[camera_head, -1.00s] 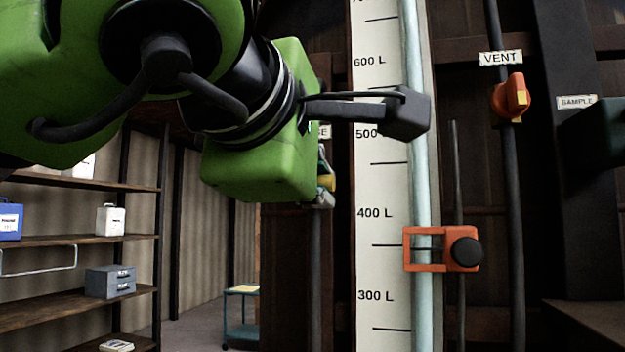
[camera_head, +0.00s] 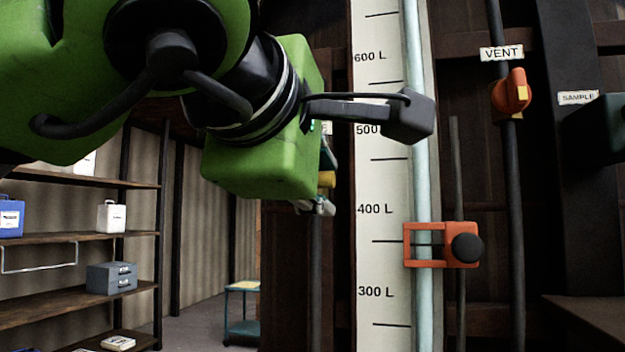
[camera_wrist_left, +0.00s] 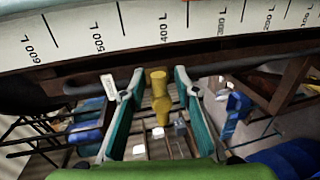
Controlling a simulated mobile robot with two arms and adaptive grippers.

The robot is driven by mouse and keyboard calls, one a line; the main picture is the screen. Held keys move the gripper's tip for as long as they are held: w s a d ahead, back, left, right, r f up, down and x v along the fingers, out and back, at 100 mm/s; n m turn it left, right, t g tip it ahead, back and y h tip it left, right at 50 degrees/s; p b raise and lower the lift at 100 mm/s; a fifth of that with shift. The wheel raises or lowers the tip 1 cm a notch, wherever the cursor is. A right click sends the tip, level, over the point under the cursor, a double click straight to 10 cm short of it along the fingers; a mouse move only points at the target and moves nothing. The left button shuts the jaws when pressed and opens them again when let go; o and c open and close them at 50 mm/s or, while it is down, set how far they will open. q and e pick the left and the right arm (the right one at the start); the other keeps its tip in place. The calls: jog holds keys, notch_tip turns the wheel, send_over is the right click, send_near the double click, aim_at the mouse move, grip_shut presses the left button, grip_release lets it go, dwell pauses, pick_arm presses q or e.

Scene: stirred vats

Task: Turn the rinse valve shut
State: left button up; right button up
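The rinse valve has a yellow handle (camera_head: 327,180) on a dark vertical pipe left of the volume scale. In the head view my green wrist hides most of it and part of its label. In the left wrist view the yellow handle (camera_wrist_left: 160,98) lies between the two teal fingers of my left gripper (camera_wrist_left: 152,84), with a gap visible on each side. My left gripper (camera_head: 319,206) is open around the handle. In the head view its fingers are mostly hidden behind the wrist. I cannot tell the valve's exact turn angle. My right gripper is not in view.
The white scale (camera_head: 383,185) and sight tube (camera_head: 420,190) stand just right of my wrist, with an orange clamp (camera_head: 428,246). An orange vent valve (camera_head: 511,93) is farther right. Shelves (camera_head: 80,239) and a small teal cart (camera_head: 242,331) are at the left.

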pick_arm(q)
jog(key=v, duration=1.2)
